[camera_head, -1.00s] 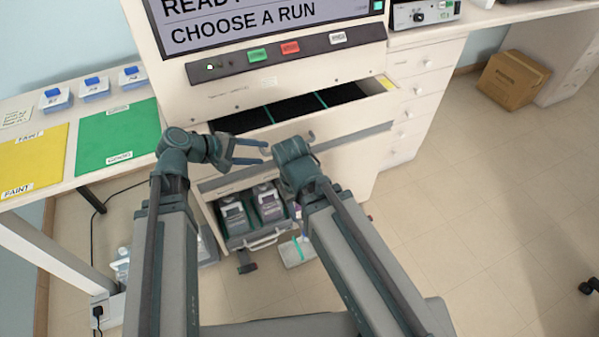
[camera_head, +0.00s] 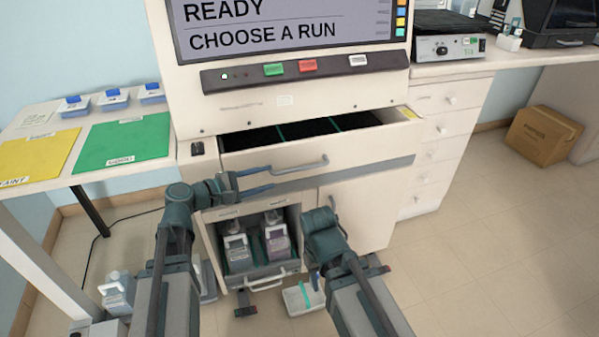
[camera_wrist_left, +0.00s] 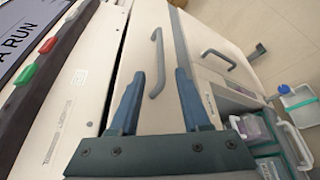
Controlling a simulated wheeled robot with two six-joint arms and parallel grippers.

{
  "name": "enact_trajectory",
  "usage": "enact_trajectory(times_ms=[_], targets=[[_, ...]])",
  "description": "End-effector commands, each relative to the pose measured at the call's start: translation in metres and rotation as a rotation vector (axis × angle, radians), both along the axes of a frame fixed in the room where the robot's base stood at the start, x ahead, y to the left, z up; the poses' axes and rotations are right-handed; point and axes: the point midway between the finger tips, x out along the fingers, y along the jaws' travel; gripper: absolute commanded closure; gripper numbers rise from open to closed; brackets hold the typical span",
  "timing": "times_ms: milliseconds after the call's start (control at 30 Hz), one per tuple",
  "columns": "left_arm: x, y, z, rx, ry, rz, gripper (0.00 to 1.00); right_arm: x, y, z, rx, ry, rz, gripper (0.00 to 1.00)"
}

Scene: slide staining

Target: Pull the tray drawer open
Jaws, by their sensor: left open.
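The tray drawer (camera_head: 250,164) is a cream front below the screen panel, pulled partly out. Its dark interior with teal dividers (camera_head: 335,124) shows above the front. Its curved grey handle (camera_head: 312,162) also shows in the left wrist view (camera_wrist_left: 157,62). My left gripper (camera_head: 271,179) is open at the left end of the handle. In the left wrist view its fingers (camera_wrist_left: 160,85) appear on either side of the handle, with no clear contact. My right gripper (camera_head: 322,228) is lower right of the handle, before the cabinet; its jaws cannot be made out.
Below the drawer, an open bay (camera_head: 265,282) holds bottles. A shallow white tray (camera_head: 303,297) lies on the floor. A side table with a green mat (camera_head: 125,140) and a yellow mat (camera_head: 40,155) is on the left. White drawers (camera_head: 440,130) stand to the right.

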Motion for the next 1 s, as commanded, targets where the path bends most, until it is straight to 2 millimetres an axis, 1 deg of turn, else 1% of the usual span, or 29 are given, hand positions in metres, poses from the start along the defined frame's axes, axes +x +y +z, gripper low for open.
enact_trajectory(times_ms=[33,300,500,700,1000], targets=[[0.007,-0.008,-0.004,0.000,0.000,-0.004,0.53,0.000,0.000,-0.004,0.000,0.000,0.000,0.50],[0.040,-0.052,-0.017,0.001,0.000,-0.004,0.53,0.000,-0.001,-0.017,-0.003,-0.001,0.001,0.50],[0.059,-0.077,-0.023,0.001,0.000,-0.003,0.53,0.000,-0.001,-0.023,-0.004,-0.001,0.001,0.50],[0.070,-0.091,-0.026,0.002,-0.001,-0.002,0.53,0.000,-0.001,-0.026,-0.005,-0.002,0.001,0.50],[0.072,-0.095,-0.027,0.001,0.000,-0.001,0.53,0.000,-0.001,-0.026,-0.005,-0.002,0.001,0.50]])
